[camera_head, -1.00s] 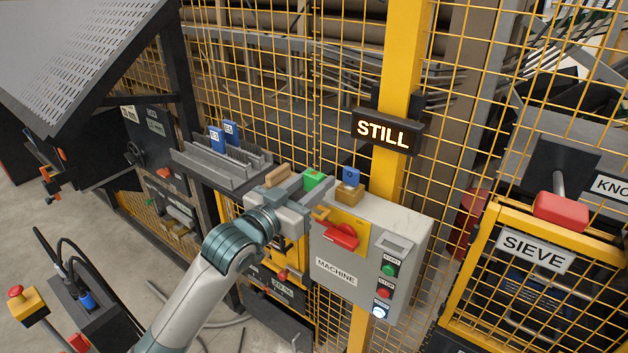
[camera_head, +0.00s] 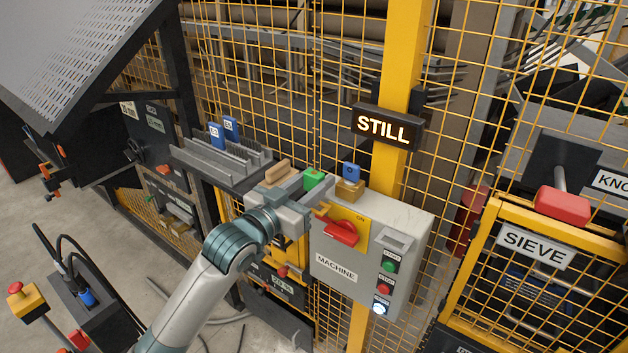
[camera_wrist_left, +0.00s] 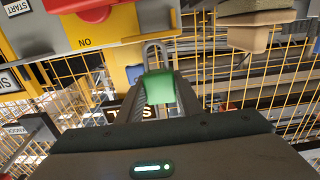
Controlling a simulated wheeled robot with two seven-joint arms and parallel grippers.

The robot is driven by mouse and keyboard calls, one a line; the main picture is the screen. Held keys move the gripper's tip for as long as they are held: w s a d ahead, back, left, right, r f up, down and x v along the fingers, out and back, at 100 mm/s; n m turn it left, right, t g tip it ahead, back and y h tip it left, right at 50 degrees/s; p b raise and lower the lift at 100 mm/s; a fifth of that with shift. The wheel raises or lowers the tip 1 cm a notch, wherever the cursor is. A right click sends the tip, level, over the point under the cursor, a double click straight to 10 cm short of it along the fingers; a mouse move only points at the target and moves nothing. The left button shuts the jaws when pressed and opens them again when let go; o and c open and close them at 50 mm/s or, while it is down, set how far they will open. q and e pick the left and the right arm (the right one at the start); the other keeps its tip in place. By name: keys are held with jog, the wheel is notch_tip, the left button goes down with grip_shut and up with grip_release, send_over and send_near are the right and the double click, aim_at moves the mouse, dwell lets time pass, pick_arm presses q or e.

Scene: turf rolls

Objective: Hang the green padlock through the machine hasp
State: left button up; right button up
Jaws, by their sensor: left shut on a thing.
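The green padlock (camera_head: 315,178) is held at the tips of my left gripper (camera_head: 318,187), above the upper left corner of the grey machine box (camera_head: 345,272). In the left wrist view, the padlock's green body (camera_wrist_left: 160,87) sits between the fingers and its metal shackle (camera_wrist_left: 155,52) points away from the palm. The yellow hasp tab (camera_head: 321,211) sticks out left of the red switch handle (camera_head: 342,234). In the wrist view the shackle end overlaps the yellow tab (camera_wrist_left: 150,41); I cannot tell whether it passes through. My right gripper is not in view.
A brass block with a blue piece (camera_head: 351,174) stands on the box top. A tan bar (camera_head: 278,173) lies behind my gripper. A grey slotted rack (camera_head: 222,164) with blue tags is at the left. Yellow mesh fence stands behind; the STILL sign (camera_head: 385,130) hangs on a yellow post.

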pick_arm(q)
jog(key=shift+f+b, duration=1)
jog(key=shift+f, duration=1)
jog(key=o, duration=1.2)
jog(key=shift+s+a, duration=0.1)
jog(key=shift+s, duration=0.05)
jog(key=shift+s+a+f+b, duration=0.1)
jog(key=shift+s+a+b, duration=0.25)
jog(key=shift+s, duration=0.1)
jog(key=shift+b+v, duration=2.3)
jog(key=shift+v, duration=5.7)
